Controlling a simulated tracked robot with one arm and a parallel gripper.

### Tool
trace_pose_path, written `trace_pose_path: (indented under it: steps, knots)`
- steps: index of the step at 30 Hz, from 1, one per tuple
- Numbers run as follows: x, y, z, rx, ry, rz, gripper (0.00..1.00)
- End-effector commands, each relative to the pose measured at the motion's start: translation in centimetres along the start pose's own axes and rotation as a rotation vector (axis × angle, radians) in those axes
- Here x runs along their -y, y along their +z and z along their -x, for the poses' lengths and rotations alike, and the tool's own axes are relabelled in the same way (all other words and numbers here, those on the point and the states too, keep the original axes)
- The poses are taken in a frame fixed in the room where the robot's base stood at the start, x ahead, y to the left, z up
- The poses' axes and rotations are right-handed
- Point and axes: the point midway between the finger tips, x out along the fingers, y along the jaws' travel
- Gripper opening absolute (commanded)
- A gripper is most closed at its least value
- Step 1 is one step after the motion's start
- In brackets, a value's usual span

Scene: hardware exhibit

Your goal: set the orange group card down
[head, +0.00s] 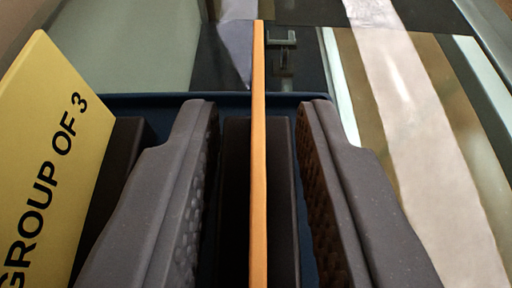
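The orange group card (258,150) stands upright, seen edge-on as a thin orange strip in the middle of the head view. My gripper (258,125) is open around it, one dark padded finger on each side. A gap shows between the card and each finger, so neither pad touches it. A dark block (236,200) lies below, between the fingers, and the card appears to stand in or against it. The card's lower end runs out of the picture, and its printed face is not visible.
A yellow card (52,150) reading "GROUP OF 3" stands tilted at the left, close to my left finger, with a dark block (118,165) beside it. A blue tray rim (160,98) runs behind. A glass surface with reflections (140,45) lies beyond.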

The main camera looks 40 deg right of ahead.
Motion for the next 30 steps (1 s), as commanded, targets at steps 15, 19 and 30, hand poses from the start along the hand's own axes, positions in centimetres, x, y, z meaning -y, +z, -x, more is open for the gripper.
trace_pose_path:
  steps: [15,19,30]
  knots:
    - [0.1,-0.1,4.3,-0.003,-0.004,0.000,0.24]
    - [0.1,-0.1,6.0,-0.002,-0.003,-0.001,0.24]
    - [0.0,0.0,7.6,0.001,-0.001,0.001,0.24]
